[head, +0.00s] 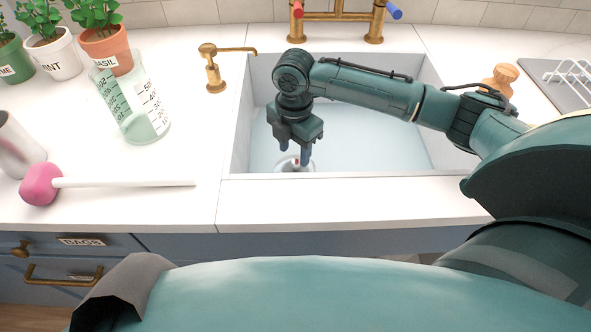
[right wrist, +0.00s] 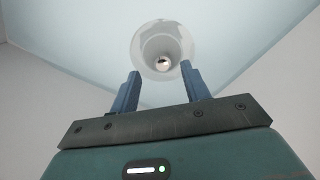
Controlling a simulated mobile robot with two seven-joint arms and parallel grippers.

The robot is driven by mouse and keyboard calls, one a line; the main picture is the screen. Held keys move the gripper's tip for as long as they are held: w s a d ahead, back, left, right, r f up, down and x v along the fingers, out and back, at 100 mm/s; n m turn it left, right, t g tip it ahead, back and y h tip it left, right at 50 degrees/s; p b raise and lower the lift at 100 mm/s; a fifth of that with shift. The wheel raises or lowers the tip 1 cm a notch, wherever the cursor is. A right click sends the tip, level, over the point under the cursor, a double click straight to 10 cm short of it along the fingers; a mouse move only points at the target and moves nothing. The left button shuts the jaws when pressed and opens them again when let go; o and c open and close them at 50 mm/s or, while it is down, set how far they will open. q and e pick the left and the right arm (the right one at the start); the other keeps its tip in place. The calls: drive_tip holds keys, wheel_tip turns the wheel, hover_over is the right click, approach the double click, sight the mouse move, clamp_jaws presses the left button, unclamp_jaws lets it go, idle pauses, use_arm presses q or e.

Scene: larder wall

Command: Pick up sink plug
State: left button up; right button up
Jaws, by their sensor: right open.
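The sink plug (head: 296,166) shows as a small pale round thing on the sink floor near the front wall, partly hidden by my right gripper. In the right wrist view the plug (right wrist: 148,62) is a pale, translucent-looking disc with a small knob at its middle. My right gripper (head: 296,150) points down into the sink, above the plug. In the right wrist view its two blue fingers (right wrist: 160,72) are apart with nothing between them, and the plug appears beyond their tips. I cannot tell the exact gap. My left gripper is not in view.
The sink's front rim (head: 340,178) and walls surround my right gripper. A brass tap (head: 340,16) stands behind and a soap dispenser (head: 214,75) at left. A measuring jug (head: 140,110), pink-headed mallet (head: 42,184) and potted herbs (head: 104,45) are on the left counter.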

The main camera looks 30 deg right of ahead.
sight(296, 162)
drive_tip(key=f, duration=0.4)
drive_tip(key=shift+s+d+f, duration=0.1)
drive_tip(key=shift+s+f, duration=0.1)
drive_tip(key=shift+c, duration=0.4)
clamp_jaws()
drive_tip(key=shift+r, duration=0.1)
